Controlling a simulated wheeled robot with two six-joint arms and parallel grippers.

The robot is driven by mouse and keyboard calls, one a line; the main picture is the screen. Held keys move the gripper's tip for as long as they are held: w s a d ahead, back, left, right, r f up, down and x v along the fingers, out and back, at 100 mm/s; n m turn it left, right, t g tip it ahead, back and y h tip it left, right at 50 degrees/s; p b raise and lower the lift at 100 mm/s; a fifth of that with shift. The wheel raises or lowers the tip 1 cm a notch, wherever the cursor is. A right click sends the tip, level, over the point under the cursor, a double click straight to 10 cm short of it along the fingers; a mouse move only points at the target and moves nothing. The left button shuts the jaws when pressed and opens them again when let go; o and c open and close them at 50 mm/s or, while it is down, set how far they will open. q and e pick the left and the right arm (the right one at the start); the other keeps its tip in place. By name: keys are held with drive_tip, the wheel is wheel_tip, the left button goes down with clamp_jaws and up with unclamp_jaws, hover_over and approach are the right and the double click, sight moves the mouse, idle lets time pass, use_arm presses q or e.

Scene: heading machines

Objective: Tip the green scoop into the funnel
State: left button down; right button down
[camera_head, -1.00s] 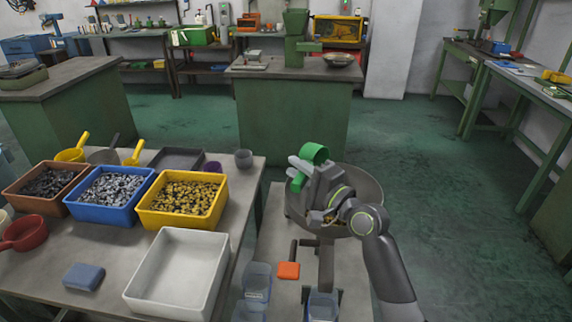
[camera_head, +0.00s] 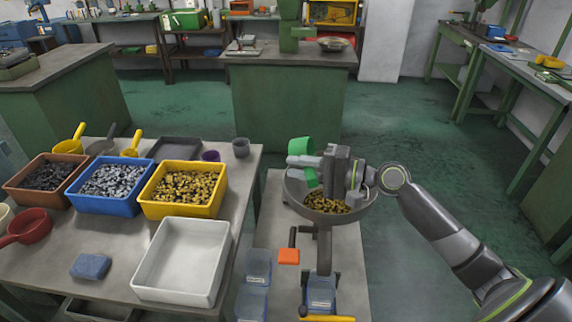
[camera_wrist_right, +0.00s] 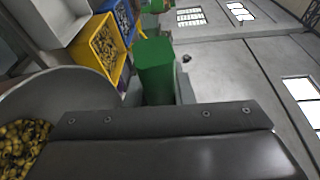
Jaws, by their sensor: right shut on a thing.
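The green scoop (camera_head: 301,146) is held over the left part of the wide grey funnel (camera_head: 294,190). My right gripper (camera_head: 306,163) is shut on it. In the right wrist view the green scoop (camera_wrist_right: 155,68) shows as a green block beyond the dark gripper body, and the funnel (camera_wrist_right: 60,92) is at the left. Brass-coloured pieces (camera_head: 333,204) lie in the funnel. The inside of the scoop is hidden, so I cannot tell whether it holds anything. My left gripper is out of view.
Left of the funnel, a table carries a yellow bin (camera_head: 152,208) of brass pieces, a blue bin (camera_head: 110,209) of grey pieces, a brown bin (camera_head: 22,199) and an empty white tray (camera_head: 180,291). Clear containers (camera_head: 256,268) and an orange block (camera_head: 289,256) are near the funnel stand.

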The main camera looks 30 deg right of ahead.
drive_tip(key=g+h+p, duration=0.3)
drive_tip(key=p, duration=0.3)
drive_tip(key=w+a+r+g+h+p, duration=0.1)
drive_tip(key=g+h+p, duration=0.2)
drive_tip(key=p, duration=0.3)
drive_tip(key=r+g+h+p, duration=0.1)
drive_tip(key=g+h+p, duration=0.1)
drive_tip(key=p, duration=0.4)
drive_tip(key=shift+w+a+r+g+h, duration=0.2)
drive_tip(key=shift+a+g+h, duration=0.2)
drive_tip(key=shift+h, duration=0.2)
drive_tip(key=shift+g+h, duration=0.3)
drive_tip(key=shift+h, duration=0.1)
drive_tip(key=shift+r, duration=0.2)
drive_tip(key=shift+d, duration=0.1)
